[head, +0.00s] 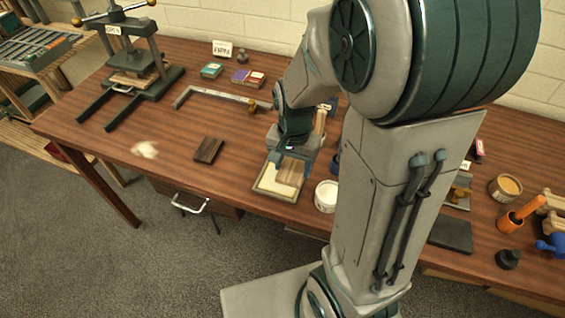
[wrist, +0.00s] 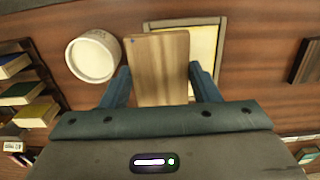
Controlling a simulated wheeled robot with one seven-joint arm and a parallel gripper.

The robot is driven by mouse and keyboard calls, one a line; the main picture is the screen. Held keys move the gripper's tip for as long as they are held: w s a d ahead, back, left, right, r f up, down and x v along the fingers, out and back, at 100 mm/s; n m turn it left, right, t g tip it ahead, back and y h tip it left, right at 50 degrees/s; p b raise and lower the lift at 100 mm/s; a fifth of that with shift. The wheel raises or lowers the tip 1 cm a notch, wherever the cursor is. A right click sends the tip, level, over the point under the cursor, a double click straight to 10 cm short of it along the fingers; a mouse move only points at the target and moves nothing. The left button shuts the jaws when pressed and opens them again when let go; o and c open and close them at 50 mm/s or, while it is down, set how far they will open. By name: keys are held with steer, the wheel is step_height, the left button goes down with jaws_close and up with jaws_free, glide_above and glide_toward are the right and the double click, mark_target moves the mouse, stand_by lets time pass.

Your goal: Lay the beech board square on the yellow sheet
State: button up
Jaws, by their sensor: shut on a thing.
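The beech board (wrist: 158,70) is between the two fingers of my gripper (wrist: 163,88), which is shut on its side edges. The board overlaps the yellow sheet (wrist: 205,42) in the wrist view and hides much of it. The sheet lies in a pale-rimmed shallow tray (wrist: 222,60), offset right of the board there. In the head view my gripper (head: 290,160) is over the tray (head: 275,196), and the pale board (head: 291,170) is partly hidden below it. I cannot tell whether the board touches the sheet.
A white tub (head: 326,196) stands close beside the tray, also seen in the wrist view (wrist: 93,60). A dark wooden block (head: 208,150) lies to the left. A metal square (head: 215,96) and a press (head: 130,65) stand farther back. The table's front edge is near the tray.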

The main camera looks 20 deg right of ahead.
mark_target(283, 168)
steer(key=w+f, duration=0.2)
steer(key=w, duration=0.1)
steer(key=w+a+f, duration=0.1)
steer(key=w, duration=0.1)
steer(key=shift+w+f+p, duration=0.2)
steer(key=shift+w+p, duration=0.05)
steer(key=shift+p, duration=0.1)
steer(key=shift+f, duration=2)
steer(key=shift+f, duration=0.15)
steer(key=o, duration=1)
steer(key=shift+s, duration=0.1)
